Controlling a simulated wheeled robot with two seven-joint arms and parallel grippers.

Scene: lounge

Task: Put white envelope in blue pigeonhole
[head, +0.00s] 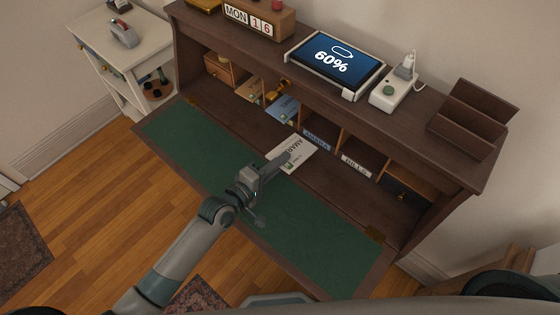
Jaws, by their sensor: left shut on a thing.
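The white envelope (297,142), printed with dark letters and a small green mark, is held at its near edge by my left gripper (284,161). The gripper is shut on it in front of the desk's row of pigeonholes. A blue label (317,140) marks a pigeonhole just behind and right of the envelope; its inside is mostly hidden. A blue paper or envelope (283,108) shows at the pigeonhole to the left. I cannot tell whether the white envelope touches the desk. My right gripper is not in view.
A white label reading BILLS (356,165) marks a pigeonhole to the right. The green writing surface (310,228) is clear around my arm. A tablet (336,61), a white charger block (392,94) and a calendar (256,20) stand on the desk top.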

